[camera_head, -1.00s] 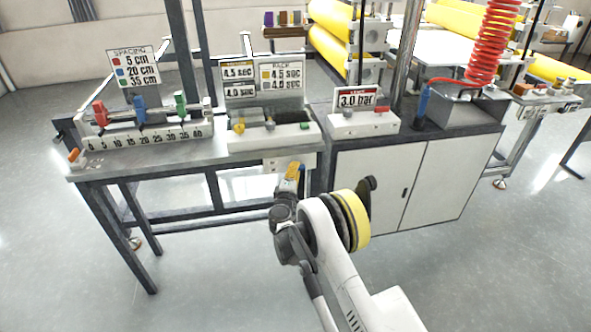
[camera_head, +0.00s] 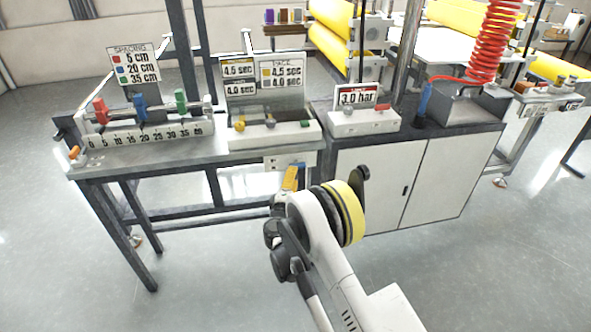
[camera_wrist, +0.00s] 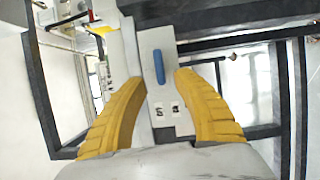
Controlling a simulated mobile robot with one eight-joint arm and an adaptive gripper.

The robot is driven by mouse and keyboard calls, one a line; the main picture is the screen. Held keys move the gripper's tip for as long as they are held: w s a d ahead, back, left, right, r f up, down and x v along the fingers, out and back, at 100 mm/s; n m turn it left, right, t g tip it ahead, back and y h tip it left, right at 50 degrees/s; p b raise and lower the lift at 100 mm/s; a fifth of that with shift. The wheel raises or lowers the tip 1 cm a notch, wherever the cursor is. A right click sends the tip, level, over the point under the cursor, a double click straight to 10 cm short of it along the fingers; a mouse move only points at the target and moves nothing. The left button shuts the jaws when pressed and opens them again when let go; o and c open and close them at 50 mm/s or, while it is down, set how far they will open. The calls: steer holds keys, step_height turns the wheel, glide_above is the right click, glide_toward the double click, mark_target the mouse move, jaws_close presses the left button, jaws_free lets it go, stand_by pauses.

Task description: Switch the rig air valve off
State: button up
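My gripper (camera_head: 290,178) is low at the front edge of the left table, in front of a white panel (camera_head: 270,162) fixed below the tabletop. In the wrist view, its two yellow fingers (camera_wrist: 160,80) are apart. A blue lever (camera_wrist: 158,66) stands upright in the picture, between and just beyond the fingertips.
Above on the tabletop stands a white control box (camera_head: 270,138) with yellow and green parts. A spacing ruler (camera_head: 145,138) with red, blue and green sliders is at left. A "3.0 bar" box (camera_head: 365,122) with a red part is right. Dark table legs (camera_wrist: 280,95) frame the panel.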

steer(key=s, duration=0.6)
steer(key=shift+a, duration=0.3)
steer(key=w+d+r+m+g+h, duration=0.2)
steer(key=d+r+m+g, duration=0.15)
steer(key=d+r, duration=0.65)
steer(key=s+d+r+m+g, duration=0.3)
steer(key=s+d+r+m, duration=0.2)
steer(key=s+d+r, duration=0.4)
steer(key=s+d+r+m+g, duration=0.4)
steer(key=s+d, duration=0.4)
steer(key=s, duration=0.5)
steer(key=s+f+m+y, duration=0.1)
steer(key=s+m+y, duration=0.2)
steer(key=s, duration=1.5)
steer(key=shift+s+f+m+y, duration=0.3)
steer(key=shift+m+y, duration=0.1)
steer(key=shift+m, duration=0.25)
steer(key=shift+a, duration=0.1)
